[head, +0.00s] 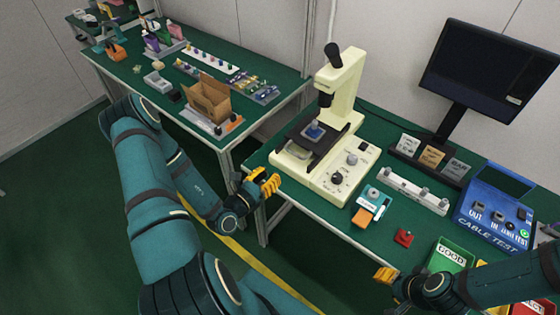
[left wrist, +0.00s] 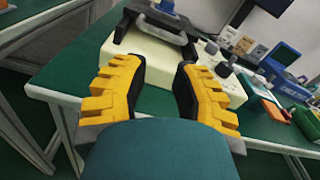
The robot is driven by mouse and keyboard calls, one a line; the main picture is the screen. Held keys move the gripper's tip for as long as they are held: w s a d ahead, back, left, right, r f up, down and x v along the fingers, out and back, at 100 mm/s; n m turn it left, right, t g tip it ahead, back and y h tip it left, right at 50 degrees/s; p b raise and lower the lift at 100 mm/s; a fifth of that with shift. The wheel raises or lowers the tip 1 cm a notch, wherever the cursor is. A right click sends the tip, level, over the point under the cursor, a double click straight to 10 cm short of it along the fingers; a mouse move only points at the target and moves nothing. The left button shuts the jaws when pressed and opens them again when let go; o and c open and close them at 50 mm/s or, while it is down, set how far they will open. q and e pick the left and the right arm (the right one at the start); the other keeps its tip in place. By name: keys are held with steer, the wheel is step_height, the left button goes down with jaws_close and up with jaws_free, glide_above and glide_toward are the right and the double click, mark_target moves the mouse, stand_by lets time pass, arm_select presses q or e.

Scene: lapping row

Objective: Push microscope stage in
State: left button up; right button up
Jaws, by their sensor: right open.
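The cream microscope (head: 343,85) stands on the green bench. Its black stage (head: 305,151) carries a small blue piece (head: 314,131) under the lens and overhangs the base toward the front left. In the left wrist view the stage (left wrist: 150,17) shows at the top, above the cream base (left wrist: 150,45). My left gripper (head: 268,182) is in front of the bench edge, left of the microscope base and apart from the stage. Its yellow fingers (left wrist: 158,72) are spread and empty, pointing at the base. My right gripper (head: 384,274) is open over the bench's front edge, away from the microscope.
Right of the microscope are an orange and teal device (head: 371,206), a red block (head: 403,238), a grey fixture strip (head: 412,190), a blue cable tester (head: 494,218) and a green GOOD bin (head: 461,248). A monitor (head: 489,66) stands behind. Another bench holds a cardboard box (head: 207,103).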

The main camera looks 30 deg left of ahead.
arm_select(q)
steer(key=w+n+b, duration=0.1)
steer(key=w+n, duration=0.3)
steer(key=n, duration=0.1)
steer(key=w+n+g+b, duration=0.1)
steer(key=w+n, duration=0.2)
steer(key=n, duration=0.2)
steer(key=w+a+n+g+b, duration=0.1)
steer(key=w+n, duration=0.3)
steer(key=n, duration=0.1)
steer(key=shift+w+f, duration=0.15)
steer(key=shift+w, duration=0.2)
steer(key=shift+c, duration=0.2)
jaws_close()
